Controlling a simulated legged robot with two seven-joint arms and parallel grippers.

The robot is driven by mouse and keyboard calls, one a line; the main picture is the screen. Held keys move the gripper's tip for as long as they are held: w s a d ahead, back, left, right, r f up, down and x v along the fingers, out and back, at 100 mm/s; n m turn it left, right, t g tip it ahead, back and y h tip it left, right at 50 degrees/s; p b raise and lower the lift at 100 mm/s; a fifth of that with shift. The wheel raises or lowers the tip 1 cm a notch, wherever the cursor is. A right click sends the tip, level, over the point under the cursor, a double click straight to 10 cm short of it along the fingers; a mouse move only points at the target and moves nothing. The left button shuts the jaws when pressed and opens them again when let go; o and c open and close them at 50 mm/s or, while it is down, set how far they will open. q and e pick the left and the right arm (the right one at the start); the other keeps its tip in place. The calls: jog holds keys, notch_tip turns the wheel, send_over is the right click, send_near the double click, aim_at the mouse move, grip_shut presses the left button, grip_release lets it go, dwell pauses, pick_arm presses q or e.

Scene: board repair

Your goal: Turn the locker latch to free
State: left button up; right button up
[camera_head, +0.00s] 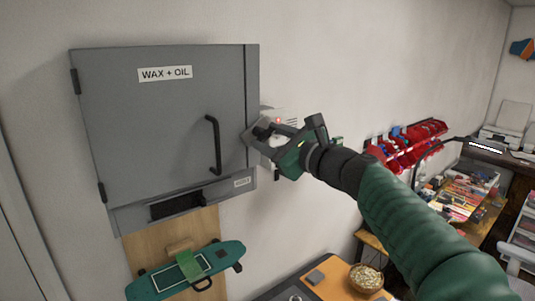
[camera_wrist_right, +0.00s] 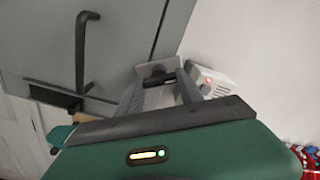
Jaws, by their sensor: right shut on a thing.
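The grey wall locker (camera_head: 150,125), labelled "WAX + OIL", hangs at the left of the head view with its door closed. Its black bar handle (camera_head: 213,145) is upright, and it also shows in the right wrist view (camera_wrist_right: 82,50). My right gripper (camera_head: 260,132) is at the locker's right edge, shut on the latch. In the wrist view the latch (camera_wrist_right: 157,72) shows as a small grey and dark piece at the fingertips (camera_wrist_right: 160,88). The fingers hide much of it, so I cannot tell its exact turn. My left gripper is not in view.
A pale box with a red light (camera_head: 279,119) is on the wall just behind my right gripper. A green skateboard (camera_head: 225,250) is below the locker. A bench with a bowl (camera_head: 366,278) and red wall bins (camera_head: 405,145) are at the right.

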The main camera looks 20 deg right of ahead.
jog(key=n+b, duration=0.2)
jog(key=n, duration=0.1)
jog(key=n+b, duration=0.5)
jog(key=n, duration=0.1)
jog(key=shift+f+n+b, duration=0.25)
jog(key=shift+n+b, duration=0.1)
jog(key=shift+n, duration=0.05)
jog(key=shift+n+b, duration=0.5)
jog(key=shift+n, duration=0.4)
jog(key=shift+f, duration=0.1)
jog(key=o, duration=1.1)
jog(key=shift+s, duration=0.15)
jog(key=shift+c, duration=0.2)
jog(key=shift+o, duration=1.3)
jog(key=shift+s, duration=0.15)
jog(key=shift+o, duration=0.3)
jog(key=shift+r, duration=0.35)
